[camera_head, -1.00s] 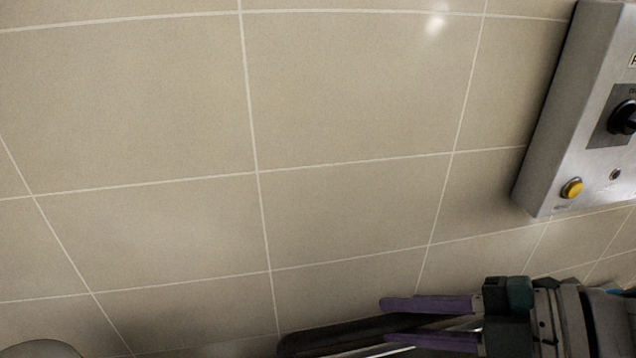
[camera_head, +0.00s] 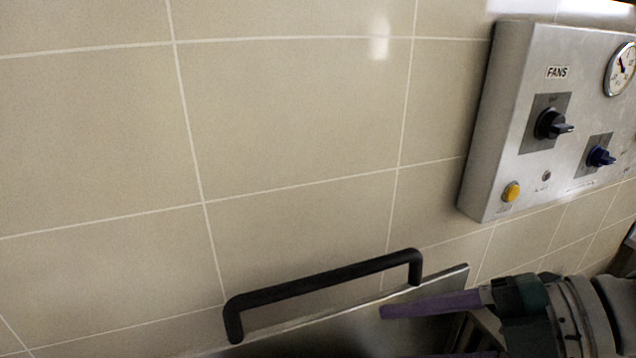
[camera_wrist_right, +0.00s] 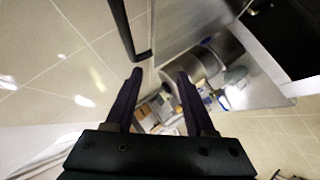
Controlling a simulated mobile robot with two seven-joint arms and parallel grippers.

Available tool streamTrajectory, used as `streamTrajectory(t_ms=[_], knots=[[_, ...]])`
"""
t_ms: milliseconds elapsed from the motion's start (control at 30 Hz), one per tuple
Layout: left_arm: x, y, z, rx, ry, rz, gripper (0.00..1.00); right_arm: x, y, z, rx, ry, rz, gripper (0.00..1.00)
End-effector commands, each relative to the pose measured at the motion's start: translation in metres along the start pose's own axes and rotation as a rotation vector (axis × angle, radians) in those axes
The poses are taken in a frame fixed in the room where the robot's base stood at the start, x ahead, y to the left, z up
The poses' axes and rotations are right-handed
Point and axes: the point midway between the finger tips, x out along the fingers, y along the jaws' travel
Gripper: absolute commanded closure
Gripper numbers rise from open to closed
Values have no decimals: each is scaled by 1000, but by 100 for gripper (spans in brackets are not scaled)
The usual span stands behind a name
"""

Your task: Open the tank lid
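The tank lid (camera_head: 345,335) is a grey metal plate at the bottom of the head view, tilted up in front of the tiled wall. Its black bar handle (camera_head: 325,284) stands along the upper edge. My right gripper (camera_head: 384,312) comes in from the lower right, with a purple finger in front of the lid and below the handle's right end. In the right wrist view, my right gripper (camera_wrist_right: 160,74) has its two fingers apart with nothing between them. The handle (camera_wrist_right: 125,28) shows there beyond the left fingertip, outside the fingers. My left gripper is not in view.
A grey control box (camera_head: 500,130) with a FANS label, dark knobs, a yellow button and a gauge is on the wall at the right. The tiled wall (camera_head: 290,110) is bare left of it. The right wrist view shows cluttered items (camera_wrist_right: 160,110) far below.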

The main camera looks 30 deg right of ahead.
Motion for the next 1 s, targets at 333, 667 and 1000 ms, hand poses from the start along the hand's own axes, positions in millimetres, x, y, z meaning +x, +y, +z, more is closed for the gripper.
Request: streamTrajectory(t_ms=[333, 667, 1000], knots=[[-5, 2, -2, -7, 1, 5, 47, -41, 0, 0, 2, -1, 0, 45], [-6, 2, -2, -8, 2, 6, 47, -48, 1, 0, -1, 0, 3, 45], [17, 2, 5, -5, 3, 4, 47, -39, -3, 22, 216, -13, 44, 71]])
